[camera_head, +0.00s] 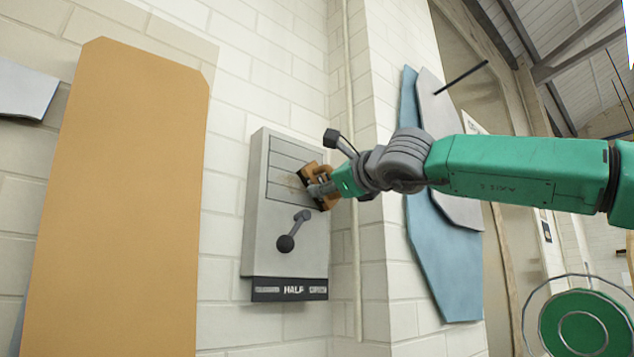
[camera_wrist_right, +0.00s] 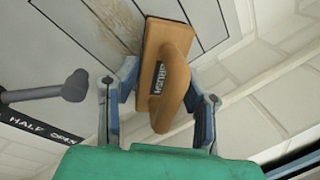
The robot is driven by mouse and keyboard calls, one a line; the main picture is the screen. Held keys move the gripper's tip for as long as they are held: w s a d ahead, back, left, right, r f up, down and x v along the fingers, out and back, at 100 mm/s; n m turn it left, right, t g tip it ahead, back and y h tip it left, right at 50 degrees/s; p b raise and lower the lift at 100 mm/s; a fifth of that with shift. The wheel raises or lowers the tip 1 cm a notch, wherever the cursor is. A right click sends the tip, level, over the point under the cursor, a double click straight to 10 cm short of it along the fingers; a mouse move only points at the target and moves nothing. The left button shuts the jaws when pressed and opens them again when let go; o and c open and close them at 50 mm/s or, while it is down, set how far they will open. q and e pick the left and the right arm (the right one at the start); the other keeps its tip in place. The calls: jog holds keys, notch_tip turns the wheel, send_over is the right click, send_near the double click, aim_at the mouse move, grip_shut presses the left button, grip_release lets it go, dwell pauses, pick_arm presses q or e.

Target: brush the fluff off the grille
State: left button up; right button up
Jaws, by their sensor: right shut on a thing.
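The grille (camera_head: 284,165) is a grey wall-mounted box with dark slat lines, on the white brick wall. It also fills the top of the right wrist view (camera_wrist_right: 85,40). A brownish smudge of fluff (camera_wrist_right: 112,22) lies on its slats beside the brush. My right gripper (camera_head: 322,188) is shut on an orange-brown brush (camera_wrist_right: 172,70) with a label on it. The brush is at the grille's right side, close against the face; bristle contact is hidden. My left gripper is not in view.
A label strip (camera_head: 290,290) reading "HALF" runs along the box's bottom. A large tan panel (camera_head: 120,200) stands to the left. A vertical pipe (camera_head: 350,120) and blue and grey panels (camera_head: 445,255) are on the right. Bare wall lies between the tan panel and the box.

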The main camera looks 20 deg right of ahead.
jog(key=shift+w+d+f, duration=0.1)
jog(key=shift+w+d, duration=0.15)
jog(key=shift+d, duration=0.4)
jog(key=shift+s+a+b, duration=0.15)
jog(key=shift+s+a, duration=0.1)
jog(key=shift+a, duration=0.4)
jog(key=shift+s+a+b, duration=0.2)
jog(key=shift+s+a, duration=0.05)
jog(key=shift+a, duration=0.45)
jog(key=shift+s+a+b, duration=0.15)
jog(key=shift+s+a, duration=0.1)
jog(key=shift+a, duration=0.4)
jog(key=shift+s+a+b, duration=0.15)
jog(key=shift+s+a, duration=0.05)
jog(key=shift+a, duration=0.35)
jog(key=shift+s+a+b, duration=0.15)
jog(key=shift+s+a, duration=0.05)
jog(key=shift+a, duration=0.35)
jog(key=shift+s+a, duration=0.25)
jog(key=shift+a, duration=0.45)
jog(key=shift+s+a, duration=0.25)
jog(key=shift+a, duration=0.4)
jog(key=shift+s+a, duration=0.25)
jog(key=shift+a, duration=0.45)
